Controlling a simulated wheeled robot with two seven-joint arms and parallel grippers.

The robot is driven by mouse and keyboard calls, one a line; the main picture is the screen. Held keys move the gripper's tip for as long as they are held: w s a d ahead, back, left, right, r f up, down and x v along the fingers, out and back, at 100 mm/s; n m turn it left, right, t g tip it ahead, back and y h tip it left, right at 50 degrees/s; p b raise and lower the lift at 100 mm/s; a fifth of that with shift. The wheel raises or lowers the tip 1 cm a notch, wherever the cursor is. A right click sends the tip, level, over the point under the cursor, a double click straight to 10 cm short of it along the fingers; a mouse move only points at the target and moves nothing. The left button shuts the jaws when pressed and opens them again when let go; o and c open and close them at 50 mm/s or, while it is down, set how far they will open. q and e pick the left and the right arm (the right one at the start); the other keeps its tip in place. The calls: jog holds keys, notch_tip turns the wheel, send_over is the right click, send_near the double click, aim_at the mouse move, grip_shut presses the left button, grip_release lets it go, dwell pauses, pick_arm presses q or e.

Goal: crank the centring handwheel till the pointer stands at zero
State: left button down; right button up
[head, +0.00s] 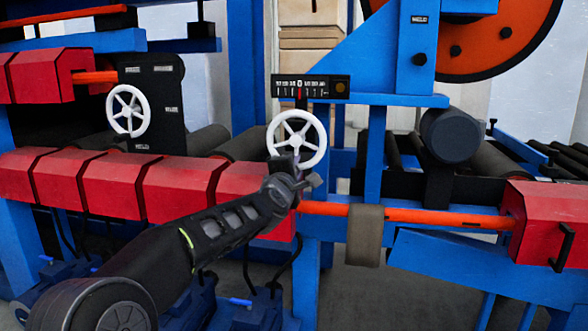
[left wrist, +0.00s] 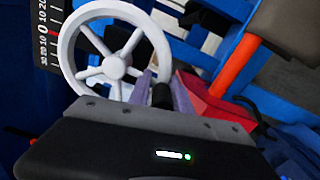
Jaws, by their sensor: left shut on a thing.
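The white centring handwheel (head: 296,141) with several spokes stands below a black scale plate (head: 340,86) in the head view. The scale's red pointer (head: 299,94) is at or very close to the 0 mark. In the left wrist view the pointer (left wrist: 53,33) also lies beside the 0, and the handwheel (left wrist: 114,67) fills the upper left. My left gripper (head: 300,181) is at the lower rim of the wheel. Its fingers (left wrist: 163,92) are shut on a dark crank handle (left wrist: 162,96), which they partly hide. My right gripper is not in view.
A second white handwheel (head: 127,111) sits on a black plate at the left. Red guard blocks (head: 180,187) run below it. An orange bar (head: 420,215) with a brown sleeve (head: 365,236) extends right. A blue frame (head: 375,150) and dark rollers stand behind.

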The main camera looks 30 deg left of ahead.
pick_arm(q)
jog(key=shift+a+f, duration=0.1)
jog(key=shift+f, duration=0.35)
jog(key=c, duration=1.5)
grip_release()
jog(key=shift+c, duration=0.2)
jog(key=shift+o, duration=1.3)
jog(key=shift+r, duration=0.2)
jog(key=shift+s+d+r, duration=0.1)
jog(key=shift+s+d, duration=0.1)
jog(key=shift+s, duration=0.35)
jog(key=v, duration=0.6)
jog(key=shift+s, duration=0.3)
jog(key=shift+s+d, duration=0.1)
jog(key=shift+d, duration=0.05)
